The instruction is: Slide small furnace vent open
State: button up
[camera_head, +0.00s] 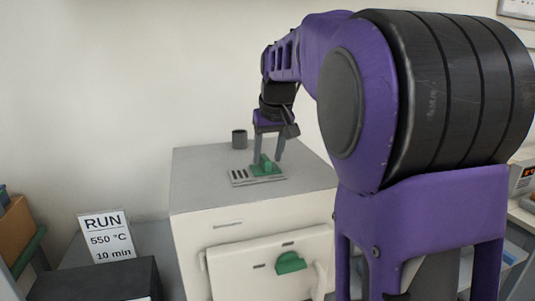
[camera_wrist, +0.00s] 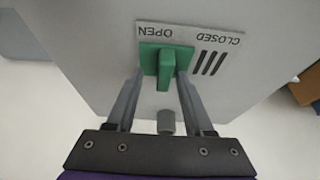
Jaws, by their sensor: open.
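The small furnace (camera_head: 205,165) is a pale box with a grey top. On its top a vent plate (camera_head: 240,178) carries a green slider (camera_head: 267,167) with an upright tab. In the wrist view the slider (camera_wrist: 166,65) sits beside the word OPEN, and several dark slots (camera_wrist: 208,62) lie uncovered beside the word CLOSED. My gripper (camera_head: 268,158) points down over the vent. In the wrist view my open gripper (camera_wrist: 160,75) has one finger on each side of the tab; whether either touches it I cannot tell.
A short dark cylinder (camera_head: 239,139) stands on the furnace top behind the vent. The front door has a green handle (camera_head: 290,263). A sign (camera_head: 106,237) reading RUN 550 °C 10 min stands at left, behind a black box (camera_head: 95,279).

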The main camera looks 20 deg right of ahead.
jog(key=p+v, duration=0.3)
jog(key=v, duration=1.4)
jog(key=shift+r, duration=0.25)
jog(key=shift+r, duration=0.1)
